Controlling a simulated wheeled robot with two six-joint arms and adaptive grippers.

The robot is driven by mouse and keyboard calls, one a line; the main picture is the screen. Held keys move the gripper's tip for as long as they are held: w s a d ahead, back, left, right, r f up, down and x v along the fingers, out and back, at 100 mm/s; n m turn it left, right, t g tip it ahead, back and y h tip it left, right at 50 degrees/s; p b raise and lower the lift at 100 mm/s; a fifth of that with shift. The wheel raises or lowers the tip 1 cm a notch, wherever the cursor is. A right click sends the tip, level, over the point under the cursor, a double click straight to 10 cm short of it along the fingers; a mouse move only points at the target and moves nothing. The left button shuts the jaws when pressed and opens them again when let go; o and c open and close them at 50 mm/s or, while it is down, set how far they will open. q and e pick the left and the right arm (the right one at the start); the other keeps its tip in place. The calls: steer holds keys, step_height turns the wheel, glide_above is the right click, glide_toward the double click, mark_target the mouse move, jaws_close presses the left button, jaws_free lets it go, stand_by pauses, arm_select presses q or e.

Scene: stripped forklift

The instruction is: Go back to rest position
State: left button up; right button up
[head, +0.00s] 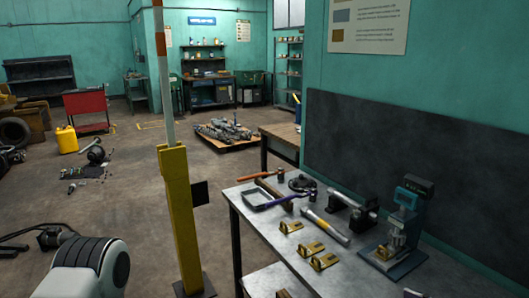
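Neither of my grippers can be made out in the head view. A white and black rounded arm link (88,268) of mine shows at the lower left edge. The hand of that arm is not visible. My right arm is not clearly in the picture. No object is seen held.
A yellow post (181,215) stands just left of a metal workbench (262,240). The bench holds hammers, a tray (264,196), yellow brackets (324,262) and a teal press (403,225). A pallet of parts (226,133) lies farther back. Open floor lies left of the post.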

steer(key=s+a+f+m+g+h, duration=0.1)
steer(key=s+a+f+g+h, duration=0.1)
steer(key=s+a+f+g, duration=0.55)
steer(key=s+a+f+m+g+h, duration=0.15)
steer(key=s+a+f, duration=0.25)
steer(key=s+f, duration=0.75)
steer(key=s+d+f+m+g+h, duration=0.3)
steer(key=s+d+f+m+h, duration=0.1)
steer(key=s, duration=0.5)
step_height(320, 180, down, 3)
steer(key=shift+r+m+h, duration=0.2)
steer(key=shift+m+h, duration=0.35)
steer(key=shift+h, duration=0.3)
